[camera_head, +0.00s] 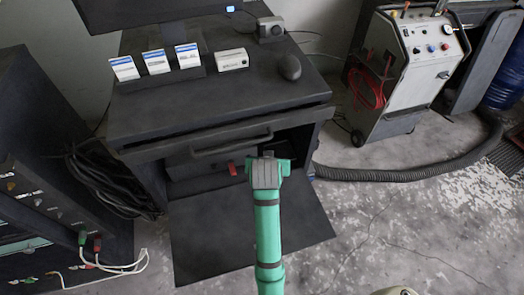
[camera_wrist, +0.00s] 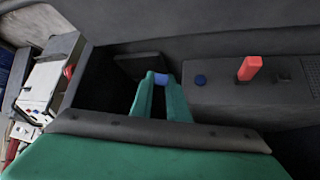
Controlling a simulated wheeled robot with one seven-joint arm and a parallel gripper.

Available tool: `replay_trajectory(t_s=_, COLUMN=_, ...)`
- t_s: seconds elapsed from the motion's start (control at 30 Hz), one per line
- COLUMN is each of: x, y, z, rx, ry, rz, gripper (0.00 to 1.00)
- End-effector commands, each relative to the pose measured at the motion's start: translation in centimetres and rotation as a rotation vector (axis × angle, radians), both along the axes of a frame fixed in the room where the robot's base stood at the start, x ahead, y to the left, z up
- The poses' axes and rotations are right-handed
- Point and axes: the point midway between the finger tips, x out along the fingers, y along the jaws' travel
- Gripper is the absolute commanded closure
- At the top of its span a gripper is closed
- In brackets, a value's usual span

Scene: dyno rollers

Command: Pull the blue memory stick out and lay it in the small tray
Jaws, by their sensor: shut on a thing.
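My gripper (camera_wrist: 158,80) has green fingers closed on a small blue piece, the blue memory stick (camera_wrist: 158,77), of which only a little shows between the fingertips. I cannot tell whether its far end is in a socket. In the head view my gripper (camera_head: 268,161) is at the open cabinet front, and the stick is hidden. A red stick (camera_wrist: 249,68) stands up from the dark unit to the right in the wrist view; it also shows in the head view (camera_head: 232,168). I cannot make out the small tray for certain.
A round blue button (camera_wrist: 199,80) sits between my fingers and the red stick. The cabinet top (camera_head: 220,98) carries a card holder (camera_head: 160,80), a white box (camera_head: 232,60) and a mouse (camera_head: 289,68). The lowered flap (camera_head: 205,235) lies below my arm.

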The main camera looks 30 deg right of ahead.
Motion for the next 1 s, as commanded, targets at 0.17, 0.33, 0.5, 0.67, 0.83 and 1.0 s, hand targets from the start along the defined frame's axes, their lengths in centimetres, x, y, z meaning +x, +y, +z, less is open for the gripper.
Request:
replay_trajectory(t_s=0.17, x=0.4, y=-0.4, z=-0.2, rx=0.001, ry=0.002, rz=0.002, gripper=1.00)
replay_trajectory(t_s=0.33, x=1.2, y=-1.2, z=-0.5, rx=-0.001, ry=0.002, rz=0.006, gripper=1.00)
replay_trajectory(t_s=0.5, x=2.0, y=-2.2, z=-1.0, rx=0.001, ry=0.002, rz=0.010, gripper=1.00)
replay_trajectory(t_s=0.67, x=2.6, y=-3.6, z=-1.3, rx=0.000, ry=0.000, rz=0.006, gripper=1.00)
replay_trajectory(t_s=0.83, x=3.2, y=-4.9, z=-1.8, rx=0.001, ry=0.002, rz=0.002, gripper=1.00)
replay_trajectory(t_s=1.0, x=3.9, y=-6.1, z=-2.2, rx=0.001, ry=0.002, rz=0.004, gripper=1.00)
